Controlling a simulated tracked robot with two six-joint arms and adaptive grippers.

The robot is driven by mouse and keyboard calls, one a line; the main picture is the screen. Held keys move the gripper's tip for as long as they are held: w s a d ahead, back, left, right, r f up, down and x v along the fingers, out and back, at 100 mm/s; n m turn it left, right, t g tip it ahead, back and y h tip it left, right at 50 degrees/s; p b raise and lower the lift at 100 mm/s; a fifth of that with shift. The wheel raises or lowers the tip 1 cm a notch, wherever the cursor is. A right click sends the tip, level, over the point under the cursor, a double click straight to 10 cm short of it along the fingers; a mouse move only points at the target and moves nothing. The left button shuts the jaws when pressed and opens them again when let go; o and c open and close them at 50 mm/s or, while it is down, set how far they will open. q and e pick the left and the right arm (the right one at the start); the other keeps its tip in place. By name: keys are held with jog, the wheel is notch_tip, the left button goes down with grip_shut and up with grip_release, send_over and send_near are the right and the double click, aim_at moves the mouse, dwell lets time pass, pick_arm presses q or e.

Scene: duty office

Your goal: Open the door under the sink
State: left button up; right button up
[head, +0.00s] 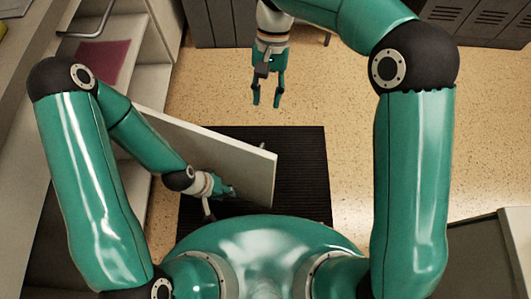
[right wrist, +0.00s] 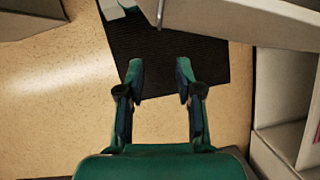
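The pale door (head: 225,150) stands swung well out from the cabinet on the left, over a black mat. A small handle (head: 262,145) shows at its free end, on the far side. My left gripper (head: 229,191) is low on the near side of the door, close to its inner face; whether it touches is unclear, and its fingers are too small to read. My right gripper (head: 267,97) is beyond the door, apart from it, open and empty. In the right wrist view its two fingers (right wrist: 160,75) are spread, with the door (right wrist: 245,20) above them.
The black ribbed mat (head: 300,180) lies on the speckled floor. Open cabinet shelves (head: 135,85) with a dark red item (head: 103,62) are at left. Grey lockers (head: 480,22) stand at the back. The floor right of the mat is clear.

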jog(key=b+x, duration=0.3)
jog(key=x, duration=1.3)
jog(key=shift+s+f, duration=0.15)
jog(key=shift+s, duration=0.1)
grip_shut()
